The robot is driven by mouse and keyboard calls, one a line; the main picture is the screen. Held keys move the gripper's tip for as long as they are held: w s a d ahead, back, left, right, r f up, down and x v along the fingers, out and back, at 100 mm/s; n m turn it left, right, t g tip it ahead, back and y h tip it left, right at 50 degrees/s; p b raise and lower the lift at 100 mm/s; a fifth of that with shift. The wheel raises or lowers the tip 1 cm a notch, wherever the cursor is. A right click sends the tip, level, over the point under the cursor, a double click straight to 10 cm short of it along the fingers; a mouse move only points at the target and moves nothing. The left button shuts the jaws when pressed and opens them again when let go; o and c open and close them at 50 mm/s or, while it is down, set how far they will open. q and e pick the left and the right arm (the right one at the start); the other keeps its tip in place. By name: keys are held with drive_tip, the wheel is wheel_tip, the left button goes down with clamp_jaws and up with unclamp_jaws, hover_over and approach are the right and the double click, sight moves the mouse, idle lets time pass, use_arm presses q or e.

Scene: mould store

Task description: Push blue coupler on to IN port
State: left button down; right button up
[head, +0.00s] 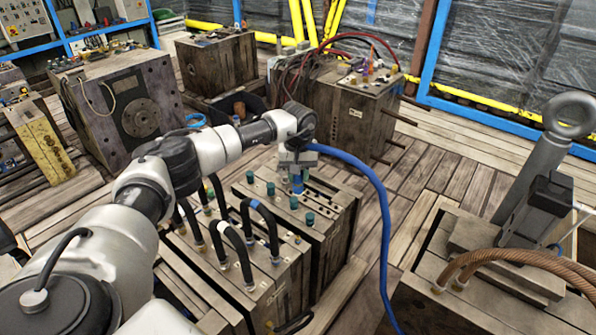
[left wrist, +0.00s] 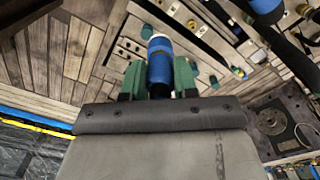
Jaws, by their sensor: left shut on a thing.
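My left gripper (head: 297,172) is over the far part of the top of a wooden-looking mould block (head: 336,225). It is shut on the blue coupler (head: 297,187), which points down at the block. In the left wrist view the coupler (left wrist: 160,62) sits between the green fingers (left wrist: 160,82). A teal fitting (left wrist: 147,31) shows just beyond the coupler's end; I cannot tell whether they touch. Several teal fittings (head: 293,203) stand on the block's top. No IN label is readable. My right gripper is not in view.
A blue hose (head: 380,200) runs from the gripper to the floor at the right. Black looped hoses (head: 228,240) stand on the near block. A block with brown hoses (head: 530,262) and a grey lifting eye (head: 570,115) stands at the right. Plank floor (head: 440,165) is clear between.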

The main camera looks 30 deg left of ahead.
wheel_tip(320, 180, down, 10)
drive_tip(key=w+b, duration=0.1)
drive_tip(key=b, duration=0.8)
use_arm(q)
wheel_tip(320, 180, down, 19)
drive_tip(key=b, duration=0.5)
drive_tip(key=shift+r, duration=0.1)
drive_tip(key=shift+f+b, duration=0.25)
drive_tip(key=shift+b, duration=0.2)
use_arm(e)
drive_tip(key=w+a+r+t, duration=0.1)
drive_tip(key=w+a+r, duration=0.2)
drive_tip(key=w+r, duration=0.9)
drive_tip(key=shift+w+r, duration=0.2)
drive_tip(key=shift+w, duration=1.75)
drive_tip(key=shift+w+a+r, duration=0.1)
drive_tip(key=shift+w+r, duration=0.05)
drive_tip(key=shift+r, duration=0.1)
use_arm(q)
drive_tip(key=shift+f+b, duration=0.1)
drive_tip(key=shift+b, duration=0.2)
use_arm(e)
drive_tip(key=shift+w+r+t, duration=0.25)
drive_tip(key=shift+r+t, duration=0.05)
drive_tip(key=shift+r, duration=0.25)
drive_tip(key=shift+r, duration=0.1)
